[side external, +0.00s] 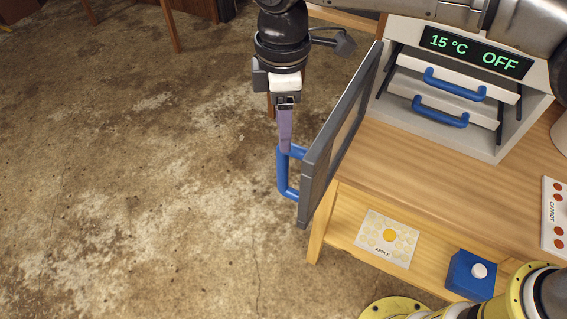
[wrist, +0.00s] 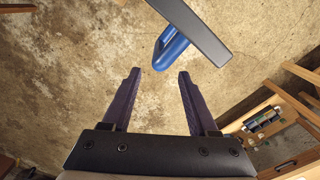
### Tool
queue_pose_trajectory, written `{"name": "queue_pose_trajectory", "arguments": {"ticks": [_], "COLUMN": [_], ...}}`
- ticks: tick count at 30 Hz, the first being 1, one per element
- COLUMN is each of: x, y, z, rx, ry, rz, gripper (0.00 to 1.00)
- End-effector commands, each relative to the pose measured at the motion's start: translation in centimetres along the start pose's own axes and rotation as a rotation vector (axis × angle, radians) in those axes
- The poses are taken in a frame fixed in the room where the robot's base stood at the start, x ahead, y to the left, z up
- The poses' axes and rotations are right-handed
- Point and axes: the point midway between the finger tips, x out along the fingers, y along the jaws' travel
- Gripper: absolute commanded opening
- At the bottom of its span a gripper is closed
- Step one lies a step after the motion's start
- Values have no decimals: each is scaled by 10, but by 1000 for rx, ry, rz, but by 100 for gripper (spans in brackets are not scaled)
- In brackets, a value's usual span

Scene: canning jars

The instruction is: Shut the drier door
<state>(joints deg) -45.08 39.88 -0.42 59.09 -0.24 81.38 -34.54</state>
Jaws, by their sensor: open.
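The drier (side external: 492,128) is a light box at the back right, its display reading 15 °C and OFF. Its grey door (side external: 336,140) stands wide open, swung out past the table's left edge. A blue handle (side external: 281,180) is on the door's left face. My gripper (side external: 286,148) points down by the top of the handle in the side view; whether it touches cannot be told. In the wrist view my gripper (wrist: 158,72) is open and empty-looking, with the blue handle (wrist: 172,50) just beyond the fingertips and the door edge (wrist: 200,30) above right.
Two trays with blue handles (side external: 455,85) sit inside the drier. Open floor (side external: 130,200) lies left of the door.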

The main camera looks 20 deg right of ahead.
Motion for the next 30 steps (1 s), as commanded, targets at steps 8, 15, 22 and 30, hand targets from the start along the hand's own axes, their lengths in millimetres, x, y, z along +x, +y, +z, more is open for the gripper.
{"name": "queue_pose_trajectory", "arguments": {"ticks": [8, 15, 22, 30], "x": [54, 96, 116, 119], "y": [0, 0, 0, 0], "z": [2, 2, 1, 1], "rx": [2, 2, 2, 2], "ry": [-3, -1, 1, 1], "rz": [-2, -1, 0, 0], "gripper": [60, 60, 60, 60]}}
